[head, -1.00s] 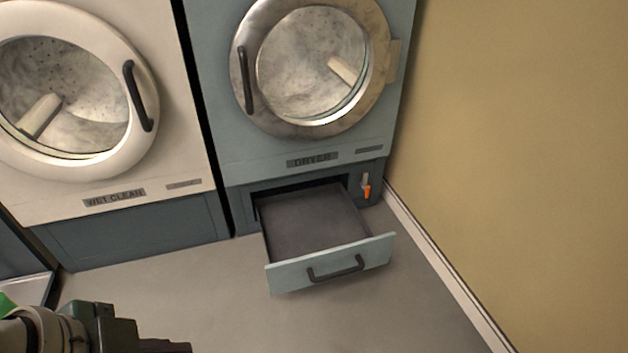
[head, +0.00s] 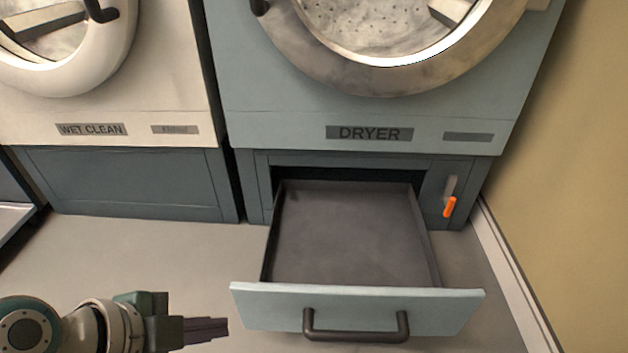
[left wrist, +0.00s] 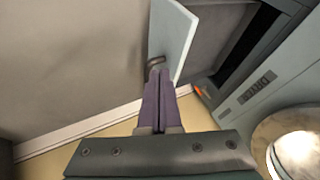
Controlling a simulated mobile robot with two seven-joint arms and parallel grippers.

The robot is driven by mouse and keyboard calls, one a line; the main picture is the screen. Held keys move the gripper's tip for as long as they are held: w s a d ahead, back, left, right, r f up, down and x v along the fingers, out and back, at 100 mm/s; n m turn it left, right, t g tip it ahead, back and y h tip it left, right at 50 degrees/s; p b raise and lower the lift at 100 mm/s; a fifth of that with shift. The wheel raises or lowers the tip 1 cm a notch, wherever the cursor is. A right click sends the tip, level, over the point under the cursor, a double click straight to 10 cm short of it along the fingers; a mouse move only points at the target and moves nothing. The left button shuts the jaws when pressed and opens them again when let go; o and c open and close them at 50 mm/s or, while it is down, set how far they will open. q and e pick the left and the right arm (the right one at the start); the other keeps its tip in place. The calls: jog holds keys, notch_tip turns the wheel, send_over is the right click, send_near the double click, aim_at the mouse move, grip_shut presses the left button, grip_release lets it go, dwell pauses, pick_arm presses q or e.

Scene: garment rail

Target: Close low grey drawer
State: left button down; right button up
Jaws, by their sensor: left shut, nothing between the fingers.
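The low grey drawer (head: 350,235) under the dryer stands pulled out and looks empty inside. Its pale blue-grey front panel (head: 260,305) carries a dark bar handle (head: 355,335) and faces me. My left gripper (head: 222,328) is shut and empty, just left of the front panel in the head view. In the left wrist view the shut fingers (left wrist: 158,80) point toward the drawer front (left wrist: 172,35), with the handle (left wrist: 155,62) close by their tips. I cannot tell whether they touch. My right gripper is not in view.
The dryer (head: 270,110) stands above the drawer, with an orange lever (head: 449,207) right of the opening. A wet-clean machine (head: 100,100) stands to the left. A tan wall (head: 580,200) with a white skirting bounds the right. Floor left of the drawer is clear.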

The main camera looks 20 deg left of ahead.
pick_arm(q)
notch_tip(320, 180, down, 4)
jog(key=w+b, duration=0.1)
jog(key=b, duration=0.8)
send_near(273, 301)
jog(key=x, duration=0.4)
jog(key=shift+w, duration=0.15)
jog(key=shift+d, duration=0.1)
